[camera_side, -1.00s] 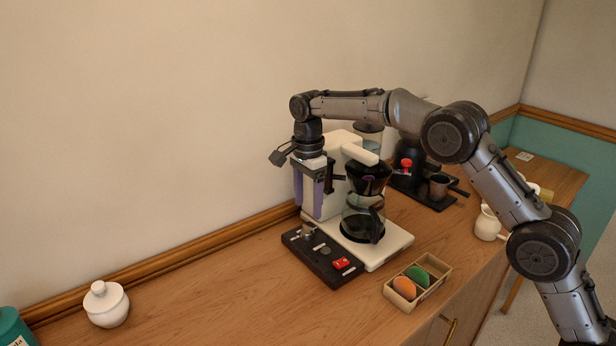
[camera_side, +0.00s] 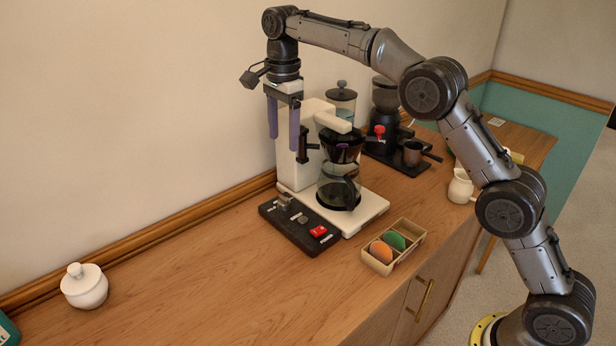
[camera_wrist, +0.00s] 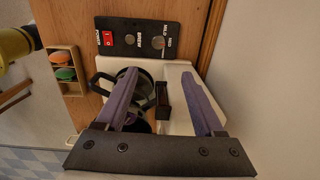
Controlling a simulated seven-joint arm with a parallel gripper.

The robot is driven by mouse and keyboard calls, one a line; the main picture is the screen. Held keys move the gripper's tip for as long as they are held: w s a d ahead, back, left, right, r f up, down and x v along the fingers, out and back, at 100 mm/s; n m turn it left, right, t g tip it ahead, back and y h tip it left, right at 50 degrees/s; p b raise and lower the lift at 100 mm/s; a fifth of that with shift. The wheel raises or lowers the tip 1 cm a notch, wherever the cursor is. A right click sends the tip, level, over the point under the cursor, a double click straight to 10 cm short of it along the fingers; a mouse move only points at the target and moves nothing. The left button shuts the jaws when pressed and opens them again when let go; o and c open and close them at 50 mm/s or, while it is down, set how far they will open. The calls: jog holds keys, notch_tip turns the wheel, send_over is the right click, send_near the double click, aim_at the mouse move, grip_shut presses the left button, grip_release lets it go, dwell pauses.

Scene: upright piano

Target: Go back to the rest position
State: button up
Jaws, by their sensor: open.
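My gripper (camera_side: 283,118) is open and empty, with two purple fingers pointing down. In the side view it hangs beside the upper left of the white coffee maker (camera_side: 365,212), which has a black filter basket and a glass carafe (camera_side: 338,187). In the wrist view my gripper (camera_wrist: 172,100) spans the coffee maker, one finger covering part of the carafe. The black control panel (camera_side: 299,228) with a red switch (camera_side: 318,231) lies in front of the machine and is seen clear of the fingers in the wrist view (camera_wrist: 137,40).
A wooden box (camera_side: 393,247) with orange and green pieces sits right of the panel. A black grinder (camera_side: 386,122), a glass jar (camera_side: 341,97) and a white jug (camera_side: 460,187) stand behind. A white lidded pot (camera_side: 84,287) is at the left. The counter's left middle is clear.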

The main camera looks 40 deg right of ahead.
jog(key=s+d+r+t, duration=0.2)
jog(key=s+d+r, duration=0.1)
jog(key=s+r, duration=0.85)
jog(key=s+d+r+n+t, duration=0.1)
jog(key=s+r+n, duration=0.1)
jog(key=s, duration=0.3)
jog(key=s+d+r+n, duration=0.1)
jog(key=s+r, duration=0.1)
jog(key=s, duration=0.4)
jog(key=s+d+f+n+t, duration=0.1)
jog(key=s+f+n, duration=0.25)
jog(key=s, duration=0.25)
jog(key=s+f+n+t, duration=0.1)
jog(key=s+f+n, duration=0.1)
jog(key=s+f, duration=0.3)
jog(key=s+f+n, duration=0.5)
jog(key=f+n, duration=0.4)
jog(key=shift+s, duration=0.4)
